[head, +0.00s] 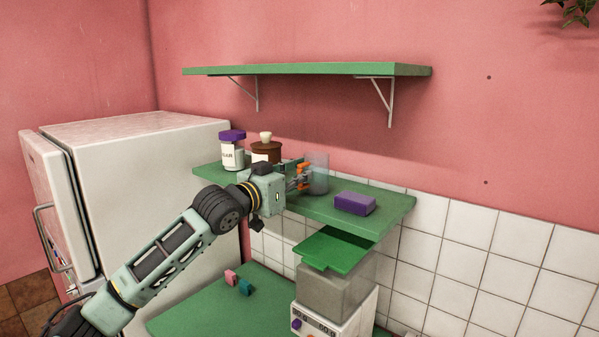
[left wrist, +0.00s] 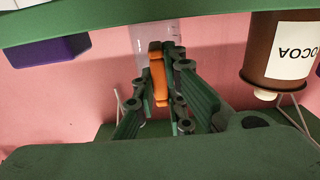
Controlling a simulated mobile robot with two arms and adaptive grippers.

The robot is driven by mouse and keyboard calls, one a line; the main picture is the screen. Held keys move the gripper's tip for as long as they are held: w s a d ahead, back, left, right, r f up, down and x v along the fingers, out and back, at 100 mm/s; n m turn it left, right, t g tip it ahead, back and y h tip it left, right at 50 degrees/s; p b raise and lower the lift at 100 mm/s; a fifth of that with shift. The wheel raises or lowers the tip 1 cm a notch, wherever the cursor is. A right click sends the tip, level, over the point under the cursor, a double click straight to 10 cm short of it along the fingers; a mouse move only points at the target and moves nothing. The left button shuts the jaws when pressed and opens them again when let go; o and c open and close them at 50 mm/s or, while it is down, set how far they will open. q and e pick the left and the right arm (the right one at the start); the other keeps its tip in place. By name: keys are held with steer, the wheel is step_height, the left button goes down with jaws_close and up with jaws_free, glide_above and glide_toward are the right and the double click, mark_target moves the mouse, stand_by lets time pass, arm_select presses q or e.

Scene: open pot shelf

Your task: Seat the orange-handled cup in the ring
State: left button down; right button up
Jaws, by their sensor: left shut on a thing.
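The clear cup (head: 318,176) with an orange handle (head: 302,178) is upright at the lower green shelf. I cannot tell whether its base touches the shelf. My left gripper (head: 298,174) reaches in from the left and is shut on the orange handle. In the left wrist view, which is upside down, the fingers (left wrist: 162,84) close around the orange handle (left wrist: 158,76), with the clear cup (left wrist: 146,38) behind it. The shelf edge hides the cup's base there. I cannot make out a ring. My right gripper is out of view.
The lower shelf (head: 385,208) also bears a purple-lidded sugar jar (head: 232,155), a brown cocoa jar (head: 266,152) and a purple block (head: 354,204). The upper shelf (head: 310,69) is empty.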

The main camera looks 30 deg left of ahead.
arm_select(q)
steer(key=shift+f, duration=0.1)
steer(key=shift+f, duration=0.15)
steer(key=c, duration=1.8)
jaws_free()
steer(key=shift+b, duration=0.3)
steer(key=shift+s+a+b, duration=0.15)
steer(key=shift+s+b, duration=3.1)
steer(key=shift+s, duration=0.6)
